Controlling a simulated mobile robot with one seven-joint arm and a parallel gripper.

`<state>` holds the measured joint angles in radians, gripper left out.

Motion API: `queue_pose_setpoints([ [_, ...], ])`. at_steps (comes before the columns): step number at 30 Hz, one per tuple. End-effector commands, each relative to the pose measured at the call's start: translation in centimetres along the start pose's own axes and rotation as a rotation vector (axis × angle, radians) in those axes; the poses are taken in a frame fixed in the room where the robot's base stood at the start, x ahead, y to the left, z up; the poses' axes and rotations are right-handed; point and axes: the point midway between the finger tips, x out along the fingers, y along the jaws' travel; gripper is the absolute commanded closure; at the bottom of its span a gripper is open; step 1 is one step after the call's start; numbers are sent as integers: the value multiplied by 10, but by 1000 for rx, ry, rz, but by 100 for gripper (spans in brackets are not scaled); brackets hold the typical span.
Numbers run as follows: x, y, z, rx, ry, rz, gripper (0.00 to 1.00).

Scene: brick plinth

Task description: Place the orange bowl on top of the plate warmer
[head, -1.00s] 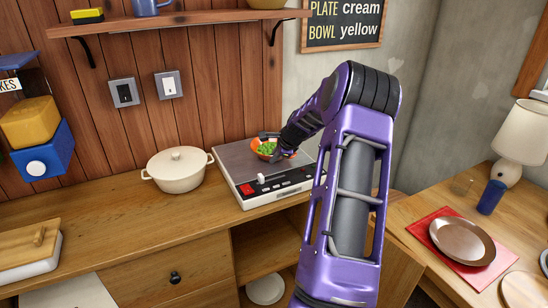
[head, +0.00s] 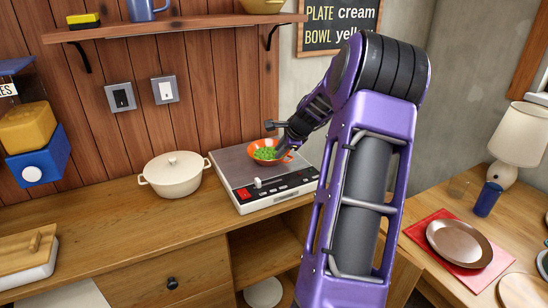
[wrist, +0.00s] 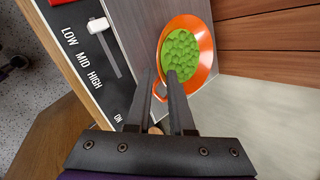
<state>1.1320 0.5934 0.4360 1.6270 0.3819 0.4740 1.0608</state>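The orange bowl (head: 289,158), filled with green pieces, stands upright on the grey top of the plate warmer (head: 232,166), towards its back right. In the wrist view the bowl (wrist: 207,52) shows with a small loop handle pointing towards my gripper. My gripper (head: 277,138) is just above and beside the bowl's right side. In the wrist view my gripper (wrist: 161,75) has its two dark fingers apart, with the handle showing in the gap between them. The fingers look open, clear of a grip on the handle. The warmer's slider and HIGH, MID, LOW marks show at left.
A cream lidded pot (head: 174,175) stands on the wooden counter (head: 125,232) left of the warmer. A shelf (head: 180,24) hangs above on the plank wall. At right, a brown plate (head: 459,243) lies on a red mat (head: 420,235), near a blue cup (head: 488,199) and a lamp (head: 524,137).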

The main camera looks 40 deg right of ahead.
Motion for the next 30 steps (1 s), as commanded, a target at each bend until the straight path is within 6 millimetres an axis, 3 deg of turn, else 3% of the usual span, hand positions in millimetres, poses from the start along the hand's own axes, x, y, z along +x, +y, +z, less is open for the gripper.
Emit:
queue_pose_setpoints([
  [3,-20,0,0,1,1,-1,80],
  [9,-34,0,0,1,0,0,80],
  [26,-34,0,0,0,-1,1,80],
  [30,-32,-1,14,-60,-5,5,80],
])
